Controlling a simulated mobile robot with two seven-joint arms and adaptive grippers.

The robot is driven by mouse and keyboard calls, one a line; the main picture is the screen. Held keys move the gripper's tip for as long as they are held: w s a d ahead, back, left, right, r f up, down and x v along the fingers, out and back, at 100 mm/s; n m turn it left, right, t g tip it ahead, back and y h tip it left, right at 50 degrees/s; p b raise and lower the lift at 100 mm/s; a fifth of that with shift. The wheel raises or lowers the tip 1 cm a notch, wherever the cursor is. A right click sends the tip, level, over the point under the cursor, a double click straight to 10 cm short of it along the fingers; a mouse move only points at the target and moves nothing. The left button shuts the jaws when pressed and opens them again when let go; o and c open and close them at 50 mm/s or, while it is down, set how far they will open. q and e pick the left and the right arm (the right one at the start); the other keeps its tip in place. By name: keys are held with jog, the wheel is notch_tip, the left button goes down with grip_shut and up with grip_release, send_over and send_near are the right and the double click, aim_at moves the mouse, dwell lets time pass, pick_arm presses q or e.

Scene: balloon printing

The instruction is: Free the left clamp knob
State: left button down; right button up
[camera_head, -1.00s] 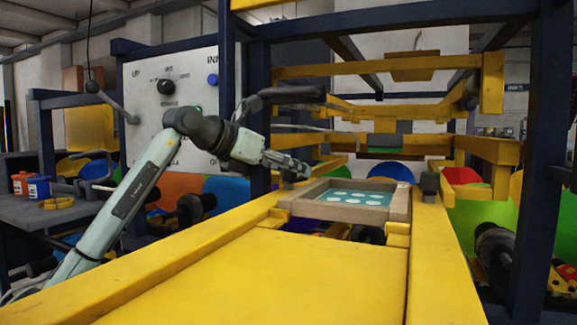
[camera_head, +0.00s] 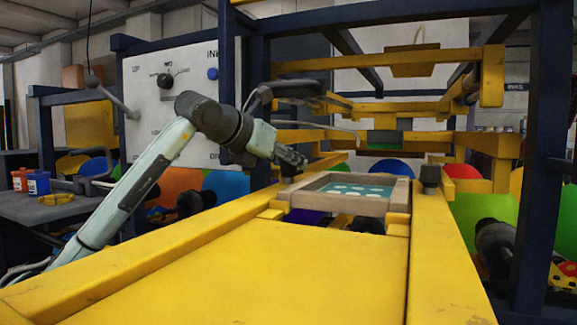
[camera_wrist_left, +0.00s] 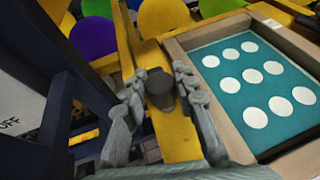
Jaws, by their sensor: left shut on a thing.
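The left clamp knob (camera_wrist_left: 160,85) is a dark round knob on the yellow rail in the left wrist view. My left gripper (camera_wrist_left: 163,78) has a finger on each side of it and is shut on it. The wooden screen frame (camera_head: 335,207), with a teal mesh (camera_head: 350,188) and white dots, lies between the rails. The right clamp knob (camera_head: 430,178) stands on the right rail. My right gripper is not seen.
A yellow board (camera_head: 240,270) fills the foreground. Yellow bars (camera_head: 390,65) and dark blue posts (camera_head: 258,100) surround the frame. A white control panel (camera_head: 140,90) stands at the left. A grey table (camera_head: 50,208) holds red and blue jars.

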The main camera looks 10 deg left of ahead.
pick_arm(q)
jog(key=shift+n, duration=0.3)
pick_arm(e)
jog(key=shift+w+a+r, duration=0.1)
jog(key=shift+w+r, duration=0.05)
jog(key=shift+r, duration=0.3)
pick_arm(q)
jog(key=c, duration=1.2)
grip_release()
jog(key=v, duration=1.2)
jog(key=shift+s+d, duration=0.1)
